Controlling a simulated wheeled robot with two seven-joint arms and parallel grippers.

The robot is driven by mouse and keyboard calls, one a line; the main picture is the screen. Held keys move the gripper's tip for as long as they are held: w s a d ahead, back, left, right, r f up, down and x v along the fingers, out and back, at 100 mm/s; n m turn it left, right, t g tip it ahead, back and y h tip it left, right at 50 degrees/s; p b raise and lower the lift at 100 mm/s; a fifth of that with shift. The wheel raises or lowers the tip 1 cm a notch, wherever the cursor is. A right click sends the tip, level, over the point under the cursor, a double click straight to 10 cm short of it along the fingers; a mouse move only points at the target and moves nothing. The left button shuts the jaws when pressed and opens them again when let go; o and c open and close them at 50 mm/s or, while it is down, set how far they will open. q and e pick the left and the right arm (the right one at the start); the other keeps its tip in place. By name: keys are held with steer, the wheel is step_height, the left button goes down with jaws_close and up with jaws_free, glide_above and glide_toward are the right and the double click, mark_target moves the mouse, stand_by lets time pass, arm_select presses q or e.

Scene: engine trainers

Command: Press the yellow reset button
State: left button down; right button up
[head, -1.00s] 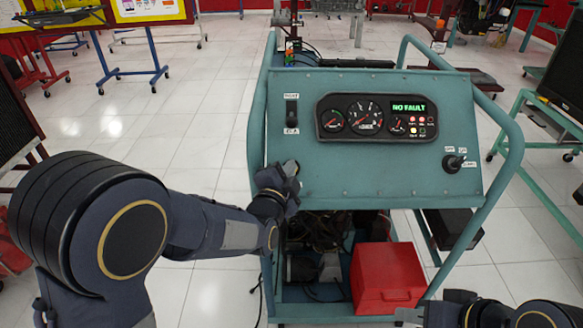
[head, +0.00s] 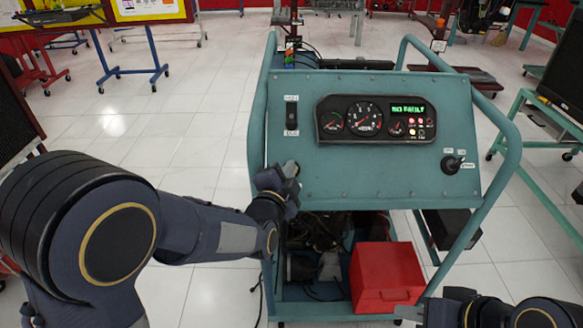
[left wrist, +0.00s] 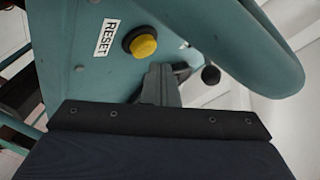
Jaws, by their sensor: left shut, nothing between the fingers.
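The yellow reset button (left wrist: 143,45) sits in a dark ring on the teal panel in the left wrist view, beside a white RESET label (left wrist: 105,38). I cannot make the button out in the head view. My left gripper (head: 290,169) is shut and empty at the lower left edge of the sloped panel (head: 380,175). In the left wrist view its fingers (left wrist: 163,84) are just below and right of the button, and the button's face is uncovered. Contact is not visible. My right gripper (head: 406,314) is at the bottom right, partly cut off; its jaws are unclear.
The panel carries a gauge cluster (head: 376,119) with a green display, a rocker switch (head: 291,116) and a rotary knob (head: 452,164). A teal tube frame (head: 503,130) surrounds it. A red box (head: 386,276) sits below. Open floor (head: 200,120) lies left of the trainer.

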arm_select(q)
steer(key=s+r+p, duration=0.3)
steer(key=shift+s+r, duration=0.15)
steer(key=shift+r, duration=0.25)
steer(key=shift+f, duration=0.1)
stand_by(0.6)
